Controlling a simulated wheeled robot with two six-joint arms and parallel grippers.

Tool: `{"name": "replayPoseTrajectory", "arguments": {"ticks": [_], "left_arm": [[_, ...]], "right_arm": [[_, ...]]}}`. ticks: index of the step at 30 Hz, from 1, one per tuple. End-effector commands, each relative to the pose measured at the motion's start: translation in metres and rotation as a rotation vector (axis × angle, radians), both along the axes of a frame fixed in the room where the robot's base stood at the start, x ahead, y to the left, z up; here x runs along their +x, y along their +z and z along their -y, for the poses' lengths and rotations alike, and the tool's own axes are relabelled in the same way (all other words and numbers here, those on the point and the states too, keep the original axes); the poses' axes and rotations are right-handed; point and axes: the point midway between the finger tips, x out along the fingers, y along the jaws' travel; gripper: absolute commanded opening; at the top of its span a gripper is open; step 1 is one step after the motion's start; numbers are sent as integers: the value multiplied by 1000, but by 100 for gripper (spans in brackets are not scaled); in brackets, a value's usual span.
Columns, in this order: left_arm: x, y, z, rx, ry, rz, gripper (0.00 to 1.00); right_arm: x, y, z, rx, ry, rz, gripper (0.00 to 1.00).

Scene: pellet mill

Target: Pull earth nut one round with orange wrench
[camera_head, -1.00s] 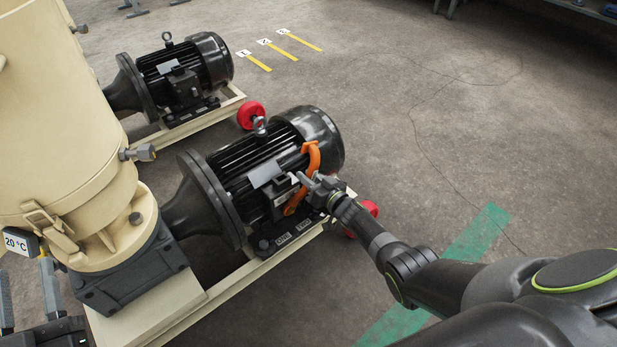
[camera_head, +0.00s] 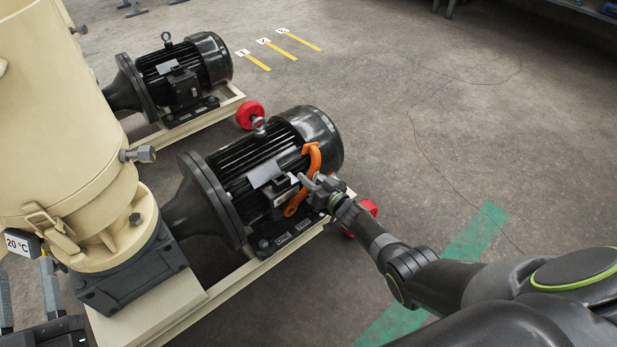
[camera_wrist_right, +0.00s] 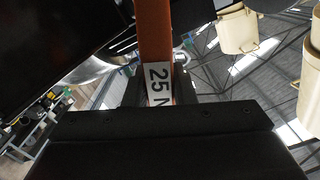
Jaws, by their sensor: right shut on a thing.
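The orange wrench (camera_head: 312,160) is a curved bar lying against the near end of the black motor (camera_head: 255,170) in the head view. My right gripper (camera_head: 314,188) is shut on it near its middle, beside the motor's terminal box. In the right wrist view, the orange shaft (camera_wrist_right: 154,35) runs down into the jaws, with a white label reading "25 N" (camera_wrist_right: 158,85) on it. I cannot make out the earth nut; the wrench or gripper may hide it.
A cream mill body (camera_head: 60,130) stands at the left, with a "20 °C" label (camera_head: 19,243). A second black motor (camera_head: 183,72) stands behind. Red wheels (camera_head: 250,115) sit beside the near motor. The floor at the right is clear, with a green stripe (camera_head: 475,230).

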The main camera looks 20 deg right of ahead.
Motion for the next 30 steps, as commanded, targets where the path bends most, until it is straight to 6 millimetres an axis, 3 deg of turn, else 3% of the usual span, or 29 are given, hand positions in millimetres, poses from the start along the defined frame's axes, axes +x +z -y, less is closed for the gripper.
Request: {"name": "replayPoseTrajectory", "arguments": {"ticks": [30], "left_arm": [[0, 6, 0, 0, 0, 0, 42]], "right_arm": [[-6, 2, 2, 1, 1, 5, 0]]}}
